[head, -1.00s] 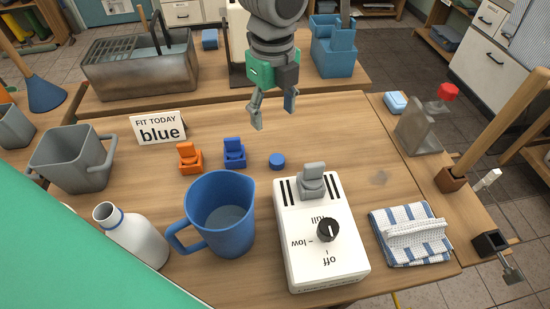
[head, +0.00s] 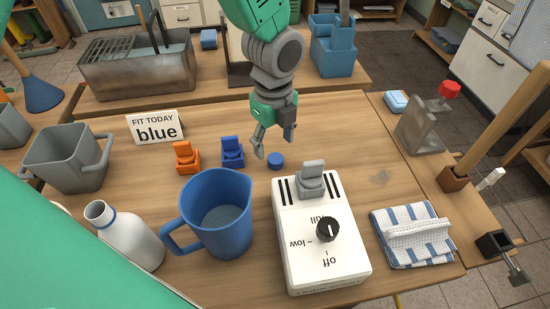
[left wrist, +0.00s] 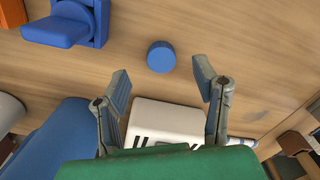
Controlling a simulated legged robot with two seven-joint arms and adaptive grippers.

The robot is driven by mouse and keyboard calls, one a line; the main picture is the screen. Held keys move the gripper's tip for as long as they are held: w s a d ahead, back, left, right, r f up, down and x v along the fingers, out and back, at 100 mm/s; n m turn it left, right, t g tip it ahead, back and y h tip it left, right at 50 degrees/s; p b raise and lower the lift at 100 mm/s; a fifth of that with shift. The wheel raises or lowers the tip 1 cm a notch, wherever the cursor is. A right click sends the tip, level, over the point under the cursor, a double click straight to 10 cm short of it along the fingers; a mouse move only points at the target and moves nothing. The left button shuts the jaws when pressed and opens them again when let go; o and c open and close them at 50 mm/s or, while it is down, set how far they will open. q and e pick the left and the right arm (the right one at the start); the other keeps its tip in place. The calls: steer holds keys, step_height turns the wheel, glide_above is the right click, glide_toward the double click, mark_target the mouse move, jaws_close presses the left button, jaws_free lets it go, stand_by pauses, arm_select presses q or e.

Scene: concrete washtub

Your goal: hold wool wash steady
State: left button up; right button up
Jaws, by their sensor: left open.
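I cannot tell for certain which container is the wool wash. A white bottle (head: 130,238) with a blue ring and an open neck stands at the front left of the table, beside the blue jug (head: 218,215). My left gripper (head: 274,146) is open and empty, pointing down near a small round blue cap (head: 276,160). In the left wrist view the cap (left wrist: 161,57) lies just beyond the open fingers (left wrist: 162,84), untouched. My right gripper is not in view.
A white dial box (head: 322,240) with a grey clip part stands at front centre. Orange (head: 186,157) and blue (head: 232,152) clip parts, a "FIT TODAY blue" sign (head: 155,127), a grey bucket (head: 70,158) and a striped cloth (head: 411,235) are around. Bare wood lies right of the gripper.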

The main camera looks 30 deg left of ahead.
mark_target(276, 158)
arm_select(q)
steer(key=f, duration=0.3)
steer(key=f+b, duration=0.1)
steer(key=f, duration=0.1)
steer(key=shift+d, duration=0.4)
steer(key=shift+a, duration=0.15)
steer(key=c, duration=0.9)
steer(key=shift+o, duration=0.2)
step_height(276, 158, up, 10)
steer(key=p, duration=0.2)
